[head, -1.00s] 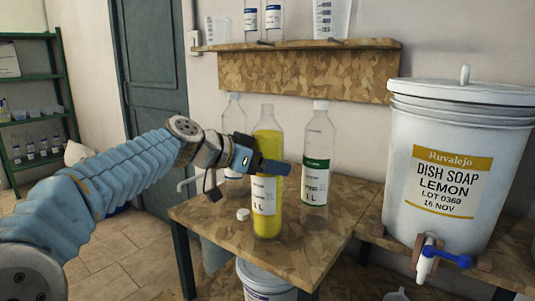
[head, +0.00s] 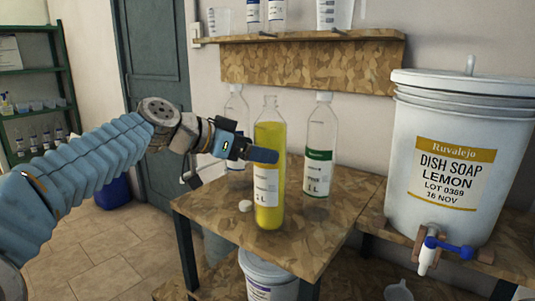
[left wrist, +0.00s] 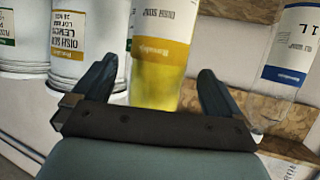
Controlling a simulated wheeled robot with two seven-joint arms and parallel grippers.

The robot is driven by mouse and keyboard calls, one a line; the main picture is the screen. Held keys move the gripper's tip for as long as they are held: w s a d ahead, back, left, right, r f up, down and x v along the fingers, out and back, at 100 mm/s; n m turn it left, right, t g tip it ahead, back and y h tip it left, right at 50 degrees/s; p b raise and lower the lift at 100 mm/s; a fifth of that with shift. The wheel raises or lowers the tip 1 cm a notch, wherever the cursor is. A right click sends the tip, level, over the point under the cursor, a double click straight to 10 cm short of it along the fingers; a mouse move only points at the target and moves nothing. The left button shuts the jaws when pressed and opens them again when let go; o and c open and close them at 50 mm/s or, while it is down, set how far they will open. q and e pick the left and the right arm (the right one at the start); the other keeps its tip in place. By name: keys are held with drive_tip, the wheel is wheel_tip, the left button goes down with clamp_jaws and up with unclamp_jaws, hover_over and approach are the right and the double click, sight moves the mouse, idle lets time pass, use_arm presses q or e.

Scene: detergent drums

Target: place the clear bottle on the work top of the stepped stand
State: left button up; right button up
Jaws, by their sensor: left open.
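A clear, uncapped bottle (head: 269,185) with yellow liquid stands upright on the chipboard work top (head: 300,246). My left gripper (head: 250,150) is open at the bottle's upper part, one finger crossing in front of it. In the left wrist view the bottle (left wrist: 158,75) shows between the two spread fingers; I cannot tell whether either finger touches it. Another clear bottle (head: 320,150), capped and green-labelled, stands to its right. A third clear bottle (head: 236,110) stands behind, partly hidden by the gripper. My right gripper is not in view.
A loose white cap (head: 245,206) lies left of the yellow-filled bottle. A big white dish-soap drum (head: 455,130) with a blue-handled tap (head: 446,247) stands at the right. A wall shelf (head: 310,60) holds more containers. A white bucket (head: 266,275) is below the work top.

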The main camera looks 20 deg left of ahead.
use_arm(q)
drive_tip(key=v, duration=0.7)
